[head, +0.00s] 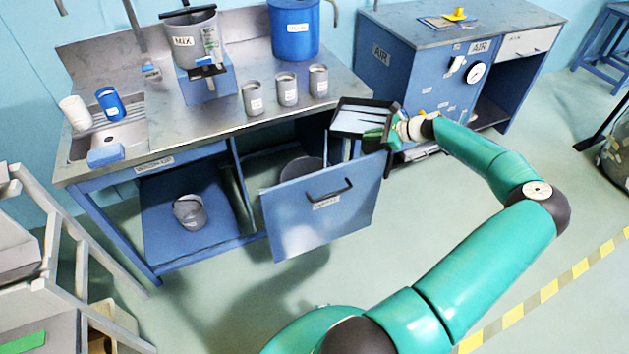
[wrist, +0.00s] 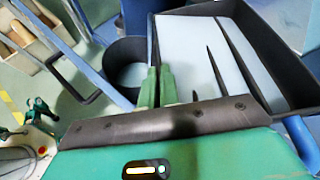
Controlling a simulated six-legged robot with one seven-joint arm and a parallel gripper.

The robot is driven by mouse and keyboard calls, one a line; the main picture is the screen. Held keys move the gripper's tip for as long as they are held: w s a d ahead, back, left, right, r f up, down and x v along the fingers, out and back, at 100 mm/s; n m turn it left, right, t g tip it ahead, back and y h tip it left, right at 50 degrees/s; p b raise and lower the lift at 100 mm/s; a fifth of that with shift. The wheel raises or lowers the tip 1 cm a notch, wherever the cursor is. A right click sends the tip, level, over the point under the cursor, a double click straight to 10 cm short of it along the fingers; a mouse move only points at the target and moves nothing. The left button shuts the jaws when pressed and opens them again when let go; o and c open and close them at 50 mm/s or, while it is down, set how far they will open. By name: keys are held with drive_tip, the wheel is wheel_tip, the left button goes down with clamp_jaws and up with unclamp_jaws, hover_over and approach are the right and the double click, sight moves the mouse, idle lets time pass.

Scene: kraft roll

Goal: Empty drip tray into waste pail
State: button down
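The drip tray (head: 362,104), a black-rimmed open box with a pale inside, is up beside the counter's front right corner. In the wrist view the drip tray (wrist: 262,58) fills the upper right, with dark slits across its pale inside. My gripper (head: 388,137) is at the tray's near side; in the wrist view its green fingers (wrist: 157,84) are close together on the tray's wall. The dark round waste pail (head: 301,167) stands behind the pulled-out drawer front, partly hidden. It also shows in the wrist view (wrist: 126,52), left of the tray, apart from it.
The drawer front (head: 322,208) with its black handle juts out below the counter (head: 215,122). Several grey cups (head: 287,89) stand near the counter edge. A blue AIR cabinet (head: 412,82) is to the right. The floor in front is clear.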

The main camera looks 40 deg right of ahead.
drive_tip(key=shift+s+r, duration=0.1)
drive_tip(key=shift+s, duration=0.1)
drive_tip(key=shift+w+a, duration=0.1)
drive_tip(key=shift+w, duration=0.1)
drive_tip(key=shift+s, duration=0.2)
drive_tip(key=shift+a+h, duration=0.15)
drive_tip(key=shift+h, duration=0.15)
drive_tip(key=shift+w+a+f+p, duration=0.1)
drive_tip(key=shift+a+f+p, duration=0.1)
drive_tip(key=shift+a+p, duration=0.15)
idle(0.3)
drive_tip(key=shift+n, duration=0.3)
